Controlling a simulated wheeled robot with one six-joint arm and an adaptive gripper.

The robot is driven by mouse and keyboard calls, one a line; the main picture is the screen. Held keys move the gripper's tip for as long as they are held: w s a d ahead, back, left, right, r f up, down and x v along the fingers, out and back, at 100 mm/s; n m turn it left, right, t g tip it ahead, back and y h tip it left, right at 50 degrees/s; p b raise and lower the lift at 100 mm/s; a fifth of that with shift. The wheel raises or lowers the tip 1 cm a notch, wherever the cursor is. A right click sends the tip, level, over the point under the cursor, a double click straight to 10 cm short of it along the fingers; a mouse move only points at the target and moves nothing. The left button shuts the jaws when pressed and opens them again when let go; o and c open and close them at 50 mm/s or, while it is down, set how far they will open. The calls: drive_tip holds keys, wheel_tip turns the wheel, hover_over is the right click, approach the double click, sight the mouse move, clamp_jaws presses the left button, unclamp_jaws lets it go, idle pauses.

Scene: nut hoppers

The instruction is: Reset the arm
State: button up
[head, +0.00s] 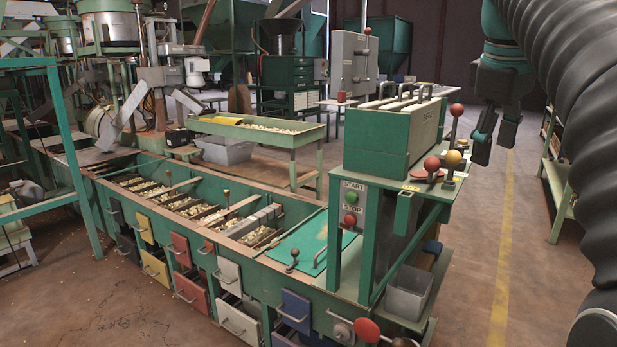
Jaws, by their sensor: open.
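My gripper (495,139) hangs at the upper right of the head view, with its dark fingers pointing down. It is open and empty, and its fingers stand apart. My arm shows as a dark ribbed sleeve along the right edge. The gripper is in the air to the right of the green machine box (392,138) and its ball-topped levers. In the picture it is close to the lever with the dark red ball (457,109), with no contact that I can make out.
A long green hopper bench (178,223) with nut-filled compartments and coloured drawers runs to the left. Its control stand holds green START (352,197) and red STOP (350,221) buttons. A grey bin (409,291) sits below. The floor with a yellow line (503,240) is clear; a green shelf (560,180) stands right.

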drive_tip(key=a+f+m+t, duration=0.1)
drive_tip(key=a+f+m, duration=0.15)
drive_tip(key=f, duration=0.55)
drive_tip(key=a+f+m, duration=0.1)
drive_tip(key=f+m, duration=0.2)
drive_tip(key=f, duration=0.4)
drive_tip(key=s+a+f+y+p, duration=0.1)
drive_tip(key=s+a+f, duration=0.3)
drive_tip(key=s+f, duration=0.3)
drive_tip(key=s+a+f+t+y+p, duration=0.1)
drive_tip(key=s+a+f, duration=0.3)
drive_tip(key=s, duration=0.5)
wheel_tip(320, 180, down, 3)
drive_tip(key=shift+s+a+r+t+p, duration=0.1)
drive_tip(key=shift+s+a+t+p, duration=0.05)
drive_tip(key=shift+a+t+p, duration=0.2)
drive_tip(key=shift+m, duration=0.25)
drive_tip(key=c, duration=0.4)
drive_tip(key=shift+o, duration=0.2)
drive_tip(key=shift+d, duration=0.1)
